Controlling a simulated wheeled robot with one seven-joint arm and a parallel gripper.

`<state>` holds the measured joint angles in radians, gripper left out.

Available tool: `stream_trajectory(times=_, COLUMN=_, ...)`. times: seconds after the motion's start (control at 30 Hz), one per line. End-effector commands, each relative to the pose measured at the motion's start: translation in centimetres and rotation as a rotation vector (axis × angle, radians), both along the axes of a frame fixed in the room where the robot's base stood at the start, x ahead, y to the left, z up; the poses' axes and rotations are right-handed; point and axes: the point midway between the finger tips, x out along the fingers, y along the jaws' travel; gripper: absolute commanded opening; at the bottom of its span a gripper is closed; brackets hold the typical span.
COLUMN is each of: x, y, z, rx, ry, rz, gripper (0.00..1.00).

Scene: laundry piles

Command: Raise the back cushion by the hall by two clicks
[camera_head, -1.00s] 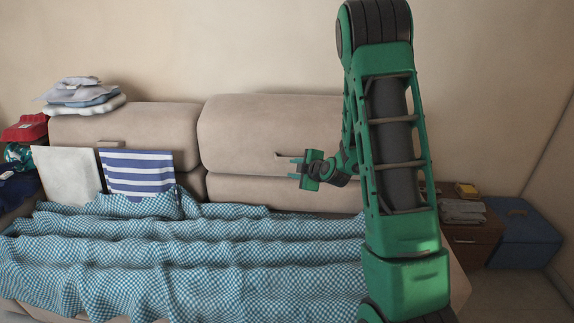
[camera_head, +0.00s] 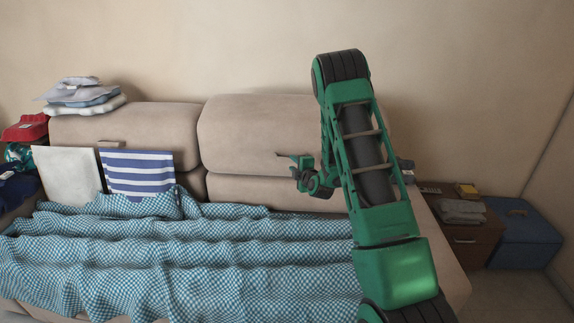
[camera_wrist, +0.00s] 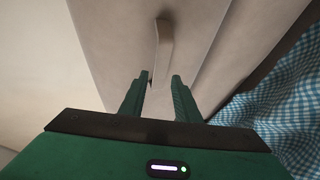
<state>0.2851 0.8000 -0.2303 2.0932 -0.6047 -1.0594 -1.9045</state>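Two beige back cushions stand along the couch, the left one (camera_head: 140,130) and the right one (camera_head: 255,125). The frames do not show which side the hall is on. A tab-like handle (camera_wrist: 164,45) sticks out from the right cushion's front; its end also shows in the head view (camera_head: 282,154). My gripper (camera_head: 294,163) is in front of that cushion, beside the handle. In the wrist view my gripper (camera_wrist: 160,76) is open, and the handle's near end appears between the fingertips with gaps on both sides. Contact cannot be told.
A blue checked blanket (camera_head: 200,255) covers the seat. Folded clothes (camera_head: 85,97) lie on top of the left cushion. A white panel (camera_head: 68,175) and striped cloth (camera_head: 138,172) lean before it. A wooden cabinet (camera_head: 475,238) and a blue box (camera_head: 525,238) stand at right.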

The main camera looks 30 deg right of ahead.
Motion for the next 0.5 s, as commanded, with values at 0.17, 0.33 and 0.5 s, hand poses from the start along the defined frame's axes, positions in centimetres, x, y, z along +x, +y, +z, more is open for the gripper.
stream_trajectory(times=0.17, x=2.6, y=-0.5, z=-0.6, rx=0.0, ry=0.0, rz=0.0, gripper=0.29)
stream_trajectory(times=0.33, x=3.9, y=-0.8, z=-0.9, rx=0.0, ry=-0.001, rz=0.0, gripper=0.29)
stream_trajectory(times=0.5, x=4.2, y=-0.9, z=-1.0, rx=0.002, ry=0.001, rz=-0.001, gripper=0.29)
